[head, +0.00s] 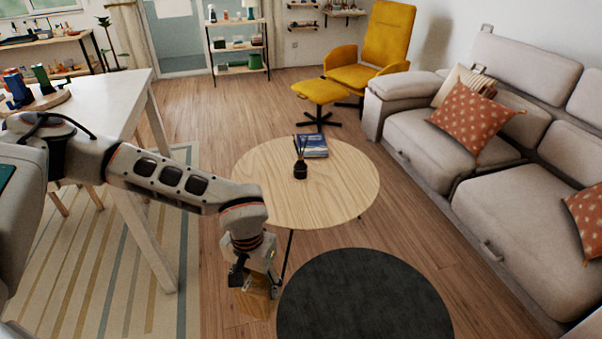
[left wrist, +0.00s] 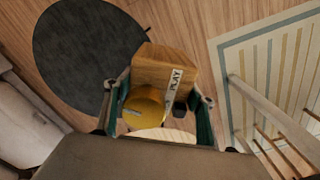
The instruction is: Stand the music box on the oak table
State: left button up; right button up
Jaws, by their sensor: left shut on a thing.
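The music box (head: 252,301) is a wooden block-like box hanging low at the front of the head view, beside the near-left edge of the oak table and apart from it. In the left wrist view the music box (left wrist: 160,72) shows a "PLAY" label and a round yellow part. My left gripper (head: 256,283) is shut on it; in the left wrist view the fingers of my left gripper (left wrist: 160,108) are on its two sides. The round pale oak table (head: 262,190) stands at mid-view. My right gripper is not in view.
A blue book stack (head: 313,145) and a dark reed diffuser (head: 300,169) stand on the far-middle part of the oak table; its near and right parts are bare. A dark round rug (head: 362,300) lies in front. A white table (head: 110,100) is left, a sofa (head: 440,150) right.

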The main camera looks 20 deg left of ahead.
aim_at(277, 204)
jog(key=i+j+z, duration=0.1)
jog(key=j, duration=0.95)
jog(key=j+z, duration=0.1)
jog(key=j, duration=0.95)
jog(key=i+j, duration=0.25)
jog(key=i+j+z, duration=0.1)
jog(key=i+j, duration=0.15)
jog(key=j, duration=0.15)
jog(key=i+j+z, duration=0.15)
jog(key=i+j, duration=0.35)
jog(key=i+j+z, duration=0.2)
jog(key=i, duration=0.2)
